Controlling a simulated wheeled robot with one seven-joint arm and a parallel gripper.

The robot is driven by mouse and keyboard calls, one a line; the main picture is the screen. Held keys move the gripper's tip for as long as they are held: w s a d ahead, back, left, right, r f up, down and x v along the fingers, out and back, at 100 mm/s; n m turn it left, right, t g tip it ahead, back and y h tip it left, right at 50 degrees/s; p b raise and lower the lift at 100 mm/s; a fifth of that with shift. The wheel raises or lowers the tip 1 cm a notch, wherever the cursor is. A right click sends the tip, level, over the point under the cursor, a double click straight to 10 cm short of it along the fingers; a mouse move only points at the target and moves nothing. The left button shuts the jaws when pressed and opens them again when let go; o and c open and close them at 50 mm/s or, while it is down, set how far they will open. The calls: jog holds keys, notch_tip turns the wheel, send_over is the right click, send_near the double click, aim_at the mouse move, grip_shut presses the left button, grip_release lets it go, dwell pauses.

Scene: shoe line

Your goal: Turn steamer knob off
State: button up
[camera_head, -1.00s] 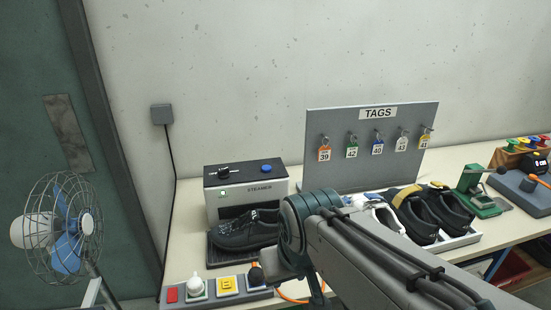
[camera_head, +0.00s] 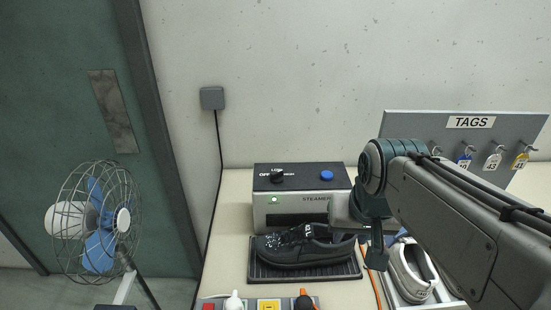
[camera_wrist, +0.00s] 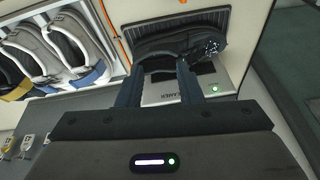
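The steamer (camera_head: 325,216) is a pale box with a dark top panel. Its black knob (camera_head: 278,177) sits at the left of that panel, among the OFF, LOW and HIGH marks; its exact setting is too small to tell. A green light glows on the steamer's front. My gripper (camera_head: 375,250) hangs in front of the steamer's right side, away from the knob; its tips are hard to make out there. In the wrist view my gripper (camera_wrist: 160,78) shows two fingers apart with nothing held between them. The steamer front (camera_wrist: 165,92) appears partly behind them; the knob is hidden there.
A black shoe (camera_head: 297,246) lies on a dark tray before the steamer. A blue button (camera_head: 326,175) is right of the knob. White shoes (camera_head: 412,272) and the TAGS board (camera_head: 462,140) stand right. A fan (camera_head: 98,225) stands left.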

jog(key=w+a+r+m+g, duration=0.1)
jog(key=w+r+m, duration=0.3)
jog(key=w, duration=0.6)
jog(key=m+g+b, duration=0.2)
jog(key=m+b, duration=0.1)
jog(key=m, duration=0.4)
send_over(277, 176)
jog(key=f, duration=0.8)
jog(key=w+f+b, duration=0.1)
jog(key=f, duration=0.4)
jog(key=shift+d, duration=0.15)
grip_shut()
